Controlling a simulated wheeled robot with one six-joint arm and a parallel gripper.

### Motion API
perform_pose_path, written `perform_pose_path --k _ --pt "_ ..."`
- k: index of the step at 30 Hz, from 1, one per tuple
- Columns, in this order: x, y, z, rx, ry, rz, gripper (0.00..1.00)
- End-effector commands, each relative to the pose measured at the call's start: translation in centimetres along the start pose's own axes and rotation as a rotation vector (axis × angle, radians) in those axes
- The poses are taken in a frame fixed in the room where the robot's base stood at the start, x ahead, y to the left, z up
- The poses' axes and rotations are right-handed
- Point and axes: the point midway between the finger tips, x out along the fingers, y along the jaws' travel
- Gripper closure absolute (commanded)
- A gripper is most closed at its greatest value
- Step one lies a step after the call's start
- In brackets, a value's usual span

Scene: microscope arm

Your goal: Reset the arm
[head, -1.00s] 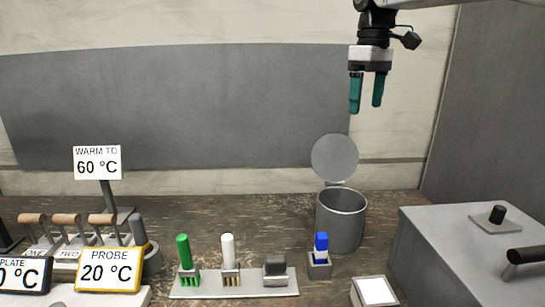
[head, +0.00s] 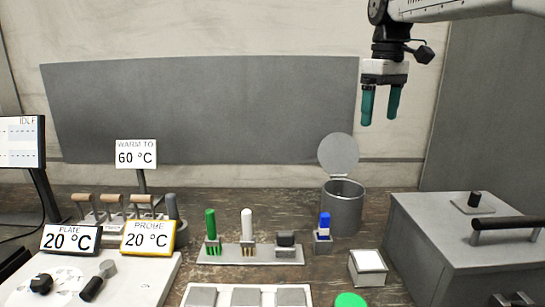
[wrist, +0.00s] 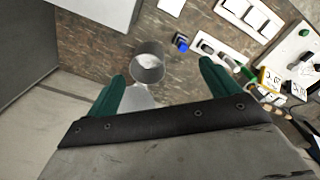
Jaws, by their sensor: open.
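My gripper (head: 380,106) hangs from the arm at the upper right, high above the bench. Its two green fingers are apart and point down, with nothing between them. In the wrist view the open gripper (wrist: 160,85) is above the grey canister (wrist: 150,66), whose inside shows. In the head view the canister (head: 343,212) stands upright on the bench below the gripper, its round lid (head: 338,153) swung up at the back.
A grey box with a black handle (head: 504,224) fills the right. A rack (head: 250,254) holds a green and a white brush and a dark block. A blue-topped item (head: 324,222) stands nearby. Temperature signs (head: 148,238), wooden-handled levers and a monitor (head: 22,142) are at left.

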Motion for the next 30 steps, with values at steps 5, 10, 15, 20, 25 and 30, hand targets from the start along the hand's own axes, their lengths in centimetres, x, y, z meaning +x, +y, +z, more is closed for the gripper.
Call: perform_pose_path --k 5,10,15,20,25,30 --pt "3.0 -0.3 0.7 0.089 -0.022 -0.013 0.13" --pt "5.1 -1.5 2.6 0.176 -0.033 -0.018 0.13" --pt "7.2 -3.6 5.9 0.277 -0.036 -0.017 0.13" --pt "9.5 -6.3 10.3 0.383 -0.033 -0.013 0.13" --pt "13.2 -10.6 17.2 0.522 -0.015 -0.003 0.13" --pt "17.5 -14.9 23.8 0.625 0.014 0.008 0.13"
